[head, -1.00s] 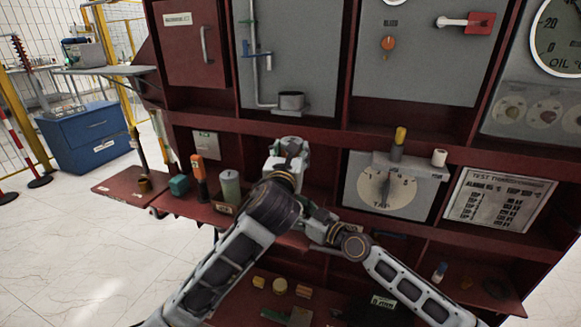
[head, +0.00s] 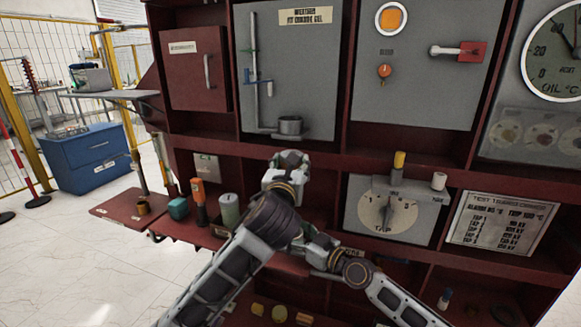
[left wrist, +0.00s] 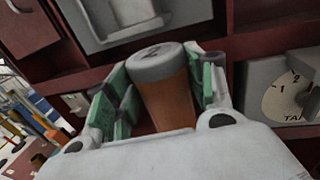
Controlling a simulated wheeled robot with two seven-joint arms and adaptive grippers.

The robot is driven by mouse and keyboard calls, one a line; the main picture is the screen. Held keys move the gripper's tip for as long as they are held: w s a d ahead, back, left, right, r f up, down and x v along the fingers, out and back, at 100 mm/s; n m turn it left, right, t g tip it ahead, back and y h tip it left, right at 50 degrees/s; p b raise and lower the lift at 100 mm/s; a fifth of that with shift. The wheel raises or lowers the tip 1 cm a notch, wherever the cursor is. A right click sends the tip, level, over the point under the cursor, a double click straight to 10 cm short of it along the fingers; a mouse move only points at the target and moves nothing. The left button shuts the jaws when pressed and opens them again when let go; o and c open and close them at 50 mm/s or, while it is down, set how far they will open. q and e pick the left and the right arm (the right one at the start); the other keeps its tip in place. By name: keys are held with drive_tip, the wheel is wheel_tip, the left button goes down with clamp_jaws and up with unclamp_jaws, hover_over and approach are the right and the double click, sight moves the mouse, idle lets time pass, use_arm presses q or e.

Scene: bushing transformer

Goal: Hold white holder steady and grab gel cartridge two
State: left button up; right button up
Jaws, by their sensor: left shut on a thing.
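An orange cartridge (left wrist: 168,98) with a grey cap marked 2 stands between the green-padded fingers of my left gripper (left wrist: 160,72) in the left wrist view. That gripper is shut on it. In the head view my left gripper (head: 288,163) is in front of the red cabinet's middle opening, and the cartridge is hidden there. My right arm comes in from the lower right and ends close to my left forearm. Its gripper (head: 303,243) is partly hidden behind the left arm, so its jaws cannot be made out. I cannot clearly pick out the white holder.
The grey tap dial box (head: 388,211) is right of my gripper, with a yellow-topped cylinder (head: 398,164) and a small white cylinder (head: 439,181) on top.

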drive_tip(key=o, duration=0.4)
drive_tip(key=shift+s+d, duration=0.1)
drive_tip(key=shift+d, duration=0.1)
drive_tip(key=shift+v, duration=5.8)
drive_tip(key=shift+s, duration=0.1)
